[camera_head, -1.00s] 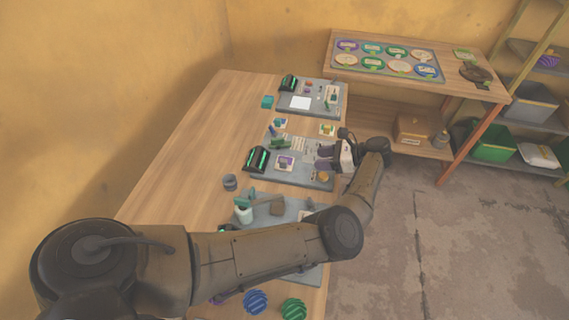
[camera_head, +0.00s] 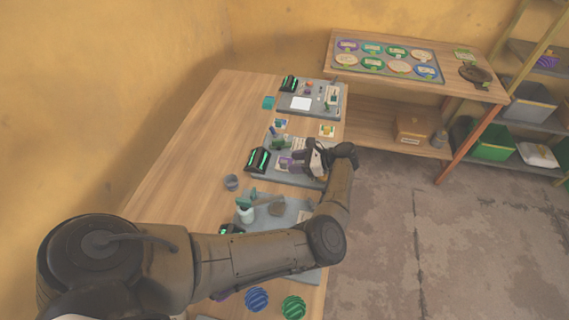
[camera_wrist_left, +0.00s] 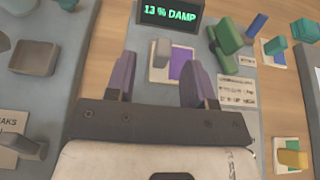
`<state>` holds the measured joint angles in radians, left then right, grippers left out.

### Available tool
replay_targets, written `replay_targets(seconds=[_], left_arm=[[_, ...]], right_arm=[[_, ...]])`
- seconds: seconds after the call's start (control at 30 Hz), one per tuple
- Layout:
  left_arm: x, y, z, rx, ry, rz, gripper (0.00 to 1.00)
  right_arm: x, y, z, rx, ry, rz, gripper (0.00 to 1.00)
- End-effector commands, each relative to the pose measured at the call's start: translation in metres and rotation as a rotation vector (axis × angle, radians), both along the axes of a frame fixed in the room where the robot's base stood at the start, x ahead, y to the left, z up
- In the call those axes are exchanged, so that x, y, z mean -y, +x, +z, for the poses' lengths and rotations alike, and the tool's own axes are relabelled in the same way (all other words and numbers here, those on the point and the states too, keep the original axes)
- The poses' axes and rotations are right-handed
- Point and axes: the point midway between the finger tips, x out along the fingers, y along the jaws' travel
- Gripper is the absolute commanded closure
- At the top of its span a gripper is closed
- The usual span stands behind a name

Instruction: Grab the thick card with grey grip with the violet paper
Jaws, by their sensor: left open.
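The thick card with violet paper (camera_wrist_left: 181,66) and a small grey grip (camera_wrist_left: 162,50) lies on the grey tray between and just beyond my finger tips in the left wrist view. My right gripper is not in view.
A black display (camera_wrist_left: 170,14) reading "13 % DAMP" stands behind the card. A green press-like piece (camera_wrist_left: 226,36) and a printed sign (camera_wrist_left: 237,91) are to its right. A card with a yellow grip (camera_wrist_left: 292,158) lies at lower right.

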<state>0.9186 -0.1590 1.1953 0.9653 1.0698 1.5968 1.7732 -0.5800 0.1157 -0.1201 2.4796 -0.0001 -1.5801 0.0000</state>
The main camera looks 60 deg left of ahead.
Motion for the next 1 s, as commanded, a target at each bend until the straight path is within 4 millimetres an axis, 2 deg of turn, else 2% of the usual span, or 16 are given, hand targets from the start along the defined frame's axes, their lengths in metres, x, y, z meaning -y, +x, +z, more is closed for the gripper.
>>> replay_targets(seconds=[0.4,0.63,1.0], left_arm=[[-0.031,-0.03,-0.017,-0.002,0.0,0.001,0.51],[-0.033,-0.031,-0.019,-0.001,-0.001,0.0,0.51],[-0.032,-0.031,-0.019,-0.001,-0.001,0.0,0.86]], right_arm=[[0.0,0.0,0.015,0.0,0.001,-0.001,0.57],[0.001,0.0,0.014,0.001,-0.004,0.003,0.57],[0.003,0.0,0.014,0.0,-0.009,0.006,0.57]])
